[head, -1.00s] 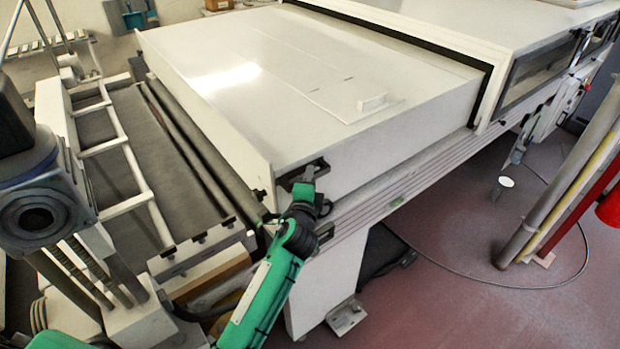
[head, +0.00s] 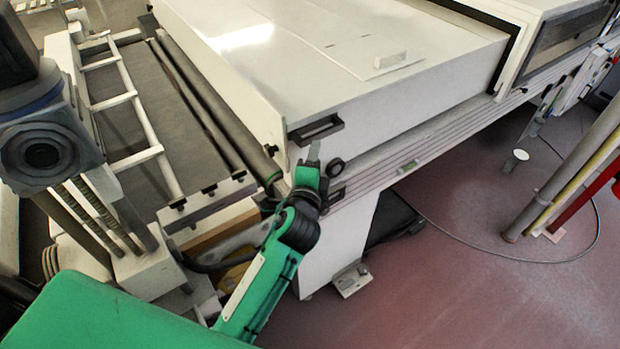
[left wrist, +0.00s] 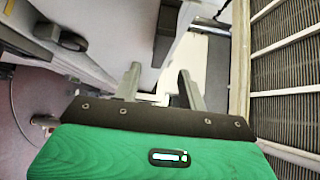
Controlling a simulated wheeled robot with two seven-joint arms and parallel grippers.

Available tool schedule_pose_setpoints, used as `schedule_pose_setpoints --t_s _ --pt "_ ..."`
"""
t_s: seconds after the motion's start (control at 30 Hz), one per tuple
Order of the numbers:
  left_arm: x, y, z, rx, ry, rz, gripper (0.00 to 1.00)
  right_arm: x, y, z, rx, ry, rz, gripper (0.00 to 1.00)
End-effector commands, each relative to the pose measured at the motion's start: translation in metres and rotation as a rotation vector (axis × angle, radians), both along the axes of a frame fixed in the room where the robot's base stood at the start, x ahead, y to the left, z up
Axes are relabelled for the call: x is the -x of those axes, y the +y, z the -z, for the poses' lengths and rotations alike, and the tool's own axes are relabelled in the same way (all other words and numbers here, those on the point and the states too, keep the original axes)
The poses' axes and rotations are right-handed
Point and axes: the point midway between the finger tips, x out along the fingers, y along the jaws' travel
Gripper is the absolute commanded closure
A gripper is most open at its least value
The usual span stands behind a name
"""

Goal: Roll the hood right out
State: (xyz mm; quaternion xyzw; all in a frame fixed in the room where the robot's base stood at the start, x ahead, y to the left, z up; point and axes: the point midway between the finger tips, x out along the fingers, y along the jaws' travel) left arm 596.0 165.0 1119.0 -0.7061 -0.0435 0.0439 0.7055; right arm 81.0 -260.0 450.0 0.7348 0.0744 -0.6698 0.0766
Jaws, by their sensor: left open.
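The hood (head: 400,95) is a large white box lid on the long machine, with a small pale block on its top. A dark bar handle (head: 316,130) sits on its near end; a dark handle-like part (left wrist: 168,30) also shows ahead of the fingers in the left wrist view. My left gripper (head: 313,152) is just below the handle in the head view. Its two grey fingers stand apart and empty in the left wrist view (left wrist: 160,85). I cannot tell whether a fingertip touches the handle. My right gripper is not in view.
A dark belt bed (head: 150,105) with rollers and a white ladder-like frame (head: 135,110) lies left of the hood. A dark round knob (head: 336,168) is just right of my left gripper. Upright poles (head: 560,175) stand at right. The reddish floor between is mostly clear.

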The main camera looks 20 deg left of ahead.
Motion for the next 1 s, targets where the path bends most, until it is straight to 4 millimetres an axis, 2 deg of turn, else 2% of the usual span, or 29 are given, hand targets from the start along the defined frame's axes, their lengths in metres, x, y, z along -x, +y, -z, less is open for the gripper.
schedule_pose_setpoints --t_s 0.1,0.33,0.9,1.0 --pt "0.024 -0.002 0.004 0.0 0.001 -0.001 0.58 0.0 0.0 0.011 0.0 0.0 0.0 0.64" --pt "0.049 -0.005 0.001 -0.001 0.001 -0.001 0.58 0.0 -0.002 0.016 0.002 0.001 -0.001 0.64" --pt "0.052 -0.006 0.0 -0.001 0.0 -0.001 0.58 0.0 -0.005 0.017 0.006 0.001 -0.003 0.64" --pt "0.05 -0.007 0.01 0.008 0.016 0.004 0.58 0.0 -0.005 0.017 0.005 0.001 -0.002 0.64"
